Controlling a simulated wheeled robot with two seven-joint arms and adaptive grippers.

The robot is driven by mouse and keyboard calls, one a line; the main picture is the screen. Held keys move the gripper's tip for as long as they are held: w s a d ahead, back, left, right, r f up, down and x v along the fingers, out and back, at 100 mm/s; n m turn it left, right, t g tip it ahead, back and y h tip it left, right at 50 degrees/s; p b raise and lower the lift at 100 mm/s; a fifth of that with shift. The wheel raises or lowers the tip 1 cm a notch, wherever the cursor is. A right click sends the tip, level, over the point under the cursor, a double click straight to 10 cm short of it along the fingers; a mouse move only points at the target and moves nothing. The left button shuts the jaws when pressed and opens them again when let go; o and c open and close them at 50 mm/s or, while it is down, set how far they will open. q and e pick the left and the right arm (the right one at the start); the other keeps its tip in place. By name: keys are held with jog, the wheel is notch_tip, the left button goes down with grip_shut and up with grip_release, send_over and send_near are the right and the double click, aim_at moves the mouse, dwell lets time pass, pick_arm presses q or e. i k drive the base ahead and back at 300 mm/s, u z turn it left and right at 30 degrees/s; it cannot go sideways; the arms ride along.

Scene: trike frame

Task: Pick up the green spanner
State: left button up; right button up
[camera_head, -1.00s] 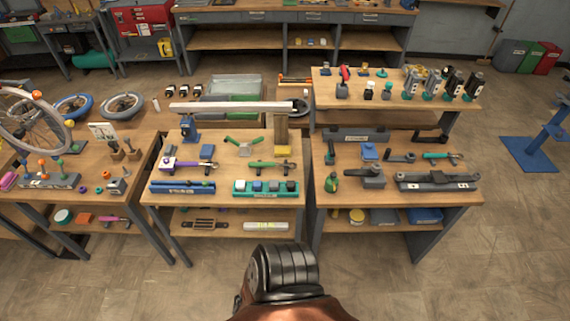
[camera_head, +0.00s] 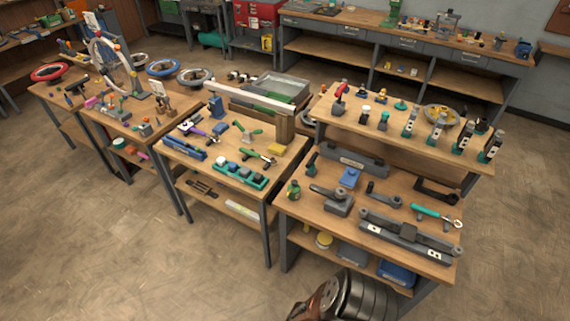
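A spanner with a green handle (camera_head: 252,155) lies on the middle table (camera_head: 205,168), behind a teal tray of small blocks (camera_head: 240,174). Another spanner, with a teal-green handle (camera_head: 430,212) and metal jaw, lies on the right table near its right edge.
A purple-handled spanner (camera_head: 192,127) and a blue rail (camera_head: 185,148) share the middle table. A long grey fixture (camera_head: 405,236) lies in front of the teal-green spanner. A raised shelf (camera_head: 390,145) stands behind it. Open floor (camera_head: 120,270) lies in front.

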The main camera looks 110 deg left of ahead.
aim_at(249, 152)
jog(key=z, duration=0.05)
jog(key=i, duration=0.5)
jog(key=u, duration=4.55)
